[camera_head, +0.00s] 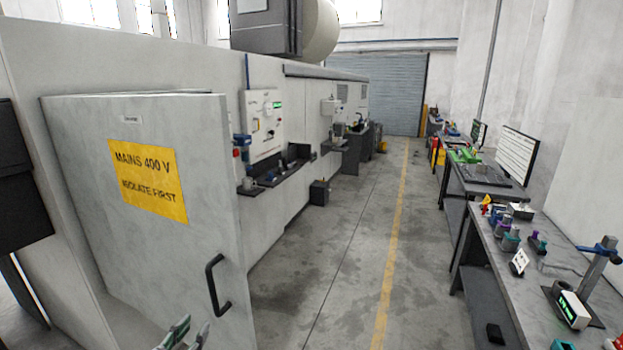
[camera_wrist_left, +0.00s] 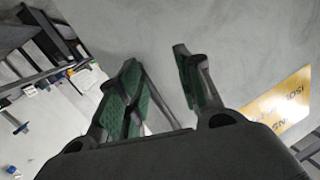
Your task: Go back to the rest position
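My left gripper (camera_head: 188,335) shows at the bottom edge of the head view, below the black handle (camera_head: 217,285) of a grey cabinet door (camera_head: 90,200). Only its green-padded fingertips show there. In the left wrist view the left gripper (camera_wrist_left: 156,58) has its two fingers apart, with nothing between them. The grey door surface (camera_wrist_left: 240,40) fills much of that view behind the fingers. The gripper looks apart from the handle. My right gripper is in neither view.
The door bears a yellow warning sign (camera_head: 149,181) and stands out from the long grey machine wall (camera_head: 290,110). A workbench (camera_head: 500,265) with tools and screens lines the right. The floor aisle (camera_head: 340,260) between looks clear. A grey shutter (camera_head: 390,90) closes the far end.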

